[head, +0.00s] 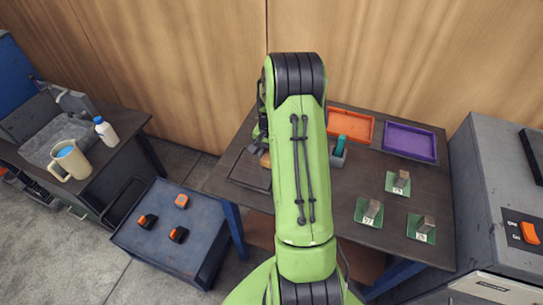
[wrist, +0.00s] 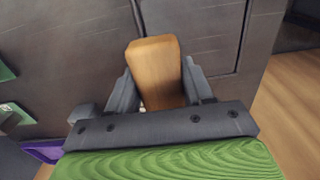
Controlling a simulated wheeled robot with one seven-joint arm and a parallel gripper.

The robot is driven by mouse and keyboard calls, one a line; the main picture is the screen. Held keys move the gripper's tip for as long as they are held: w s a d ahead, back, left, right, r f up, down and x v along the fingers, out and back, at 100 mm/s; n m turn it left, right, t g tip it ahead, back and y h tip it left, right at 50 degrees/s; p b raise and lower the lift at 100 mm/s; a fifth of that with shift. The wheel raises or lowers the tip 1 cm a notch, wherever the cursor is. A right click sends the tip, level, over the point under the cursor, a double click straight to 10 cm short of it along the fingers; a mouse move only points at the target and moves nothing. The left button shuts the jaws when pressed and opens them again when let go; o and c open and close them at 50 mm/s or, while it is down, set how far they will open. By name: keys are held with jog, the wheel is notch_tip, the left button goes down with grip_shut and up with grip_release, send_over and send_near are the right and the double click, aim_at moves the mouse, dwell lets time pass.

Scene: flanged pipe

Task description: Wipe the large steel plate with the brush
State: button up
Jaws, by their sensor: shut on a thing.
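My gripper (wrist: 158,84) is shut on a wooden block-shaped handle, which I take to be the brush (wrist: 157,62). Its bristles are hidden beneath it. In the head view a small tan bit of the brush (head: 265,160) shows at the left edge of my arm, which hides most of the gripper. The large steel plate (head: 243,177) appears as a dark, thin-edged rectangle on the left part of the table. In the wrist view the plate (wrist: 195,32) lies behind and right of the handle. I cannot tell whether the bristles touch it.
The dark table (head: 345,210) also bears an orange tray (head: 350,125), a purple tray (head: 409,141), a grey holder with a teal item (head: 338,150), and several green pads with metal blocks (head: 372,212). A blue cart (head: 165,245) stands left. A grey cabinet (head: 485,180) stands right.

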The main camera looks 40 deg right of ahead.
jog(key=shift+w+r+p, duration=0.1)
jog(key=shift+r+p, duration=0.6)
jog(key=shift+r, duration=0.7)
jog(key=shift+f, duration=0.1)
